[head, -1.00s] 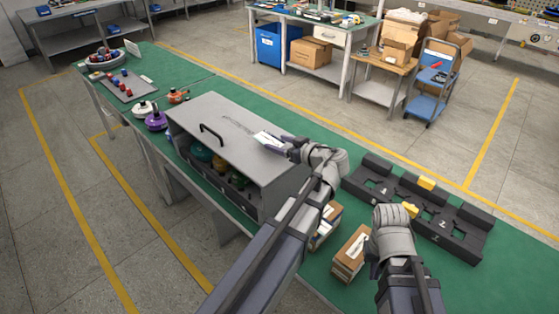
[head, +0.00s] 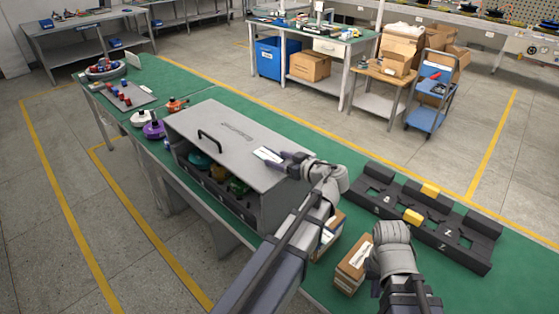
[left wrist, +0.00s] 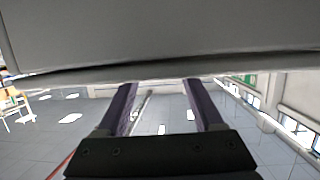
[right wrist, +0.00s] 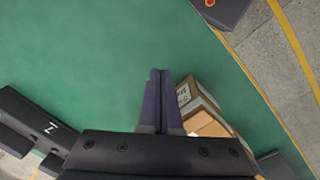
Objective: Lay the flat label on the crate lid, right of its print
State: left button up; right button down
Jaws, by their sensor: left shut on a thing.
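The grey crate (head: 265,205) stands on the green table with its flat lid (head: 190,121) on top. Faint dark print (head: 236,132) is on the lid, to the right of the black handle (head: 211,132). My left gripper (head: 282,158) is shut on the white label (head: 267,154), held flat at the lid's right part, right of and nearer than the print. Whether the label touches the lid I cannot tell. In the left wrist view, the gripper's fingers (left wrist: 160,98) are apart below a large grey surface; the label is not visible there. My right gripper (right wrist: 156,75) is shut and empty over the table.
Small cartons (head: 352,264) stand right of the crate, one near my right gripper. A black fixture (head: 455,232) with yellow blocks (head: 413,216) lies further right. Coloured motor parts (head: 153,129) sit left of the crate and inside its open front.

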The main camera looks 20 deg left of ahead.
pick_arm(q)
jog(key=shift+f, duration=0.3)
pick_arm(e)
jog(key=shift+f, duration=0.2)
pick_arm(q)
jog(key=o, duration=1.3)
jog(key=shift+s+r, duration=0.1)
pick_arm(e)
jog(key=shift+s+r, duration=0.1)
pick_arm(q)
jog(key=shift+d, duration=0.1)
pick_arm(e)
jog(key=shift+r, duration=0.1)
